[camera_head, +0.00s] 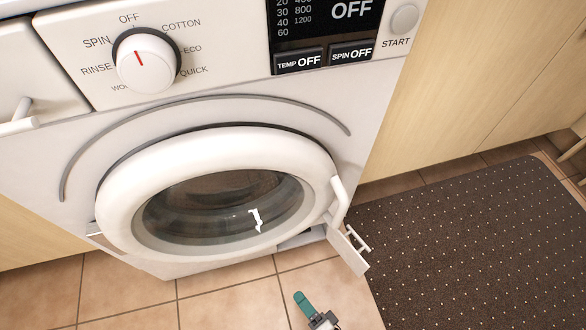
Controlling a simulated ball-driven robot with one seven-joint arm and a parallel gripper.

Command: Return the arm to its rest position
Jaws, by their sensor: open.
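My gripper (306,305) shows only in part at the bottom edge of the head view, low over the tiled floor. One teal finger and part of its dark mount are visible; the rest is cut off by the frame. It is open, nothing shows in it, and it is apart from the washing machine (355,110). My arm is mostly out of view. The machine's round door (130,200) has a white rim and dark glass. Its white handle (345,250) sticks out at the right; I cannot tell whether the door is fully closed.
A dark dotted mat (470,250) lies on the tiles to the right. Wooden cabinets (480,80) stand behind it. The machine has a dial (146,63) and a display reading OFF (325,30). Bare tiled floor (225,300) shows in front of the machine.

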